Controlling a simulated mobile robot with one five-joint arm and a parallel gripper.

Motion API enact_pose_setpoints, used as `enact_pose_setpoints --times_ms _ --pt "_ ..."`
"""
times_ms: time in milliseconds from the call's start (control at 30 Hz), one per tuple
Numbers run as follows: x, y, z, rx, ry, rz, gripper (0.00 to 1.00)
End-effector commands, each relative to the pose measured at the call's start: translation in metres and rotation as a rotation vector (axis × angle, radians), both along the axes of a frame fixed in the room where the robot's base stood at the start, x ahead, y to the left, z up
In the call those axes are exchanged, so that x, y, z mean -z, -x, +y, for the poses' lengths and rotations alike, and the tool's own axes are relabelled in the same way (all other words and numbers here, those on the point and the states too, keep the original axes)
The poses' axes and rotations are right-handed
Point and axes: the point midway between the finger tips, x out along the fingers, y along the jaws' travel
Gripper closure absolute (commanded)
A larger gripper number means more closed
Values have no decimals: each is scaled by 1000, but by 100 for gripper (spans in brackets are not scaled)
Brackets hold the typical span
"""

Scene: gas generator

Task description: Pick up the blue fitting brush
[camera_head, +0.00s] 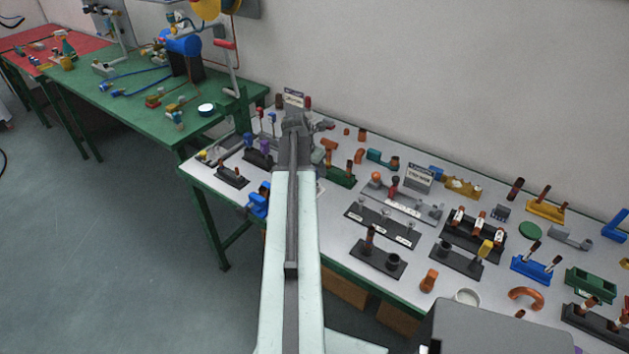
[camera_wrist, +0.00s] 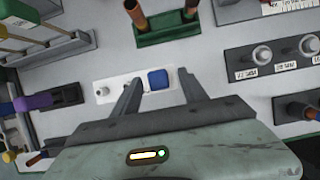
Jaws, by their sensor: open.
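A blue block-like piece (camera_wrist: 158,79) stands at the right end of a small white plate (camera_wrist: 112,87) in the wrist view. It appears to be the blue fitting brush, seen from above, but I cannot make out bristles. My gripper (camera_wrist: 158,75) is open and empty, with one finger on each side of the blue piece in the picture. The left finger crosses the white plate in view. Whether the fingers are at its height or above it, I cannot tell. In the head view my arm hides the blue piece.
The grey table (camera_head: 345,262) is crowded with fittings on stands. A green holder with copper pieces (camera_wrist: 165,25) is behind the blue piece, a black stand with fittings (camera_wrist: 272,57) is to the right, and a purple piece in a dark holder (camera_wrist: 45,98) is to the left.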

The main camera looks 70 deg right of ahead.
Motion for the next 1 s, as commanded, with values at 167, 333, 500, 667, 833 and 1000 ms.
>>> enact_pose_setpoints --times_ms 167,333,500,667,833,1000 --pt "35 2 -15 2 0 -1 49" --pt "43 3 -20 1 0 -1 49" --pt "41 3 -19 0 0 -1 55" --pt "41 2 -19 0 0 -1 99" --pt "41 2 -19 0 0 -1 100" --pt "38 2 -19 -1 0 -1 100"
